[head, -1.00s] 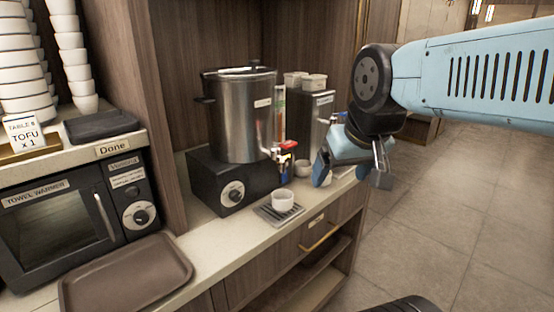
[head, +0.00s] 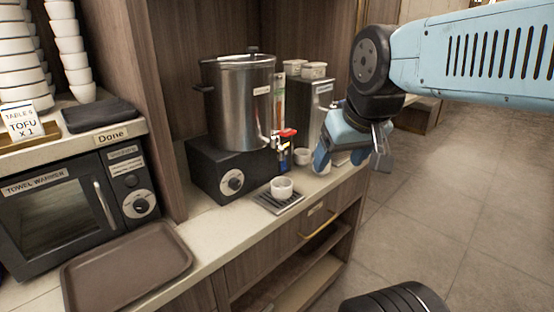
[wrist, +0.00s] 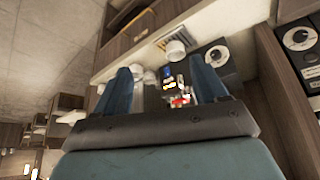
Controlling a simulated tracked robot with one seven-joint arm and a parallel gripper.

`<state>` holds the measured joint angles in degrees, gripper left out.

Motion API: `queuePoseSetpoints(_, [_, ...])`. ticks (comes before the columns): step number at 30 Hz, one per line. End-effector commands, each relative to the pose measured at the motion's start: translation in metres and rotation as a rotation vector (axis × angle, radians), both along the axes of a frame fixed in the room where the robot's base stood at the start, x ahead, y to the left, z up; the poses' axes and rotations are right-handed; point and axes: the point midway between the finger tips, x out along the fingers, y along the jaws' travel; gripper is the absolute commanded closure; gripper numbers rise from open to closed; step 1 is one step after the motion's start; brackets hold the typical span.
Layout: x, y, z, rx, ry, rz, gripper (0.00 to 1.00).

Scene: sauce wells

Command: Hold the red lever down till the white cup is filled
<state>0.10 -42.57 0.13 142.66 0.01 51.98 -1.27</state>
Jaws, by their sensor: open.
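The red lever (head: 288,132) is on the tap at the front right of the steel urn (head: 240,110). It also shows in the wrist view (wrist: 180,101), between my fingers. The white cup (head: 281,187) stands upright on the dark drip tray (head: 266,203) in front of the urn. It also shows in the wrist view (wrist: 175,49); its contents cannot be made out. My gripper (head: 350,158) is open and empty, to the right of the tap and lever, apart from them in the head view. In the wrist view the fingers (wrist: 165,84) are spread wide.
Another white cup (head: 303,157) and a second dispenser (head: 313,105) stand right of the urn. A microwave-like towel warmer (head: 70,205) and brown tray (head: 130,268) are at left. Stacked bowls (head: 72,55) stand on the shelf.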

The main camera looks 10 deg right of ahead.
Motion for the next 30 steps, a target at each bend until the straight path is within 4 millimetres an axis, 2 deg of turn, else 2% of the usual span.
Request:
queuePoseSetpoints(1, [0.003,0.000,0.003,-0.012,0.006,0.018,0.33])
queuePoseSetpoints(8, [0.032,0.003,0.029,-0.139,0.072,0.246,0.55])
queuePoseSetpoints(22, [0.113,0.015,0.083,-0.386,0.235,0.904,1.00])
queuePoseSetpoints(30, [0.163,0.022,0.104,-0.463,0.300,1.306,1.00])
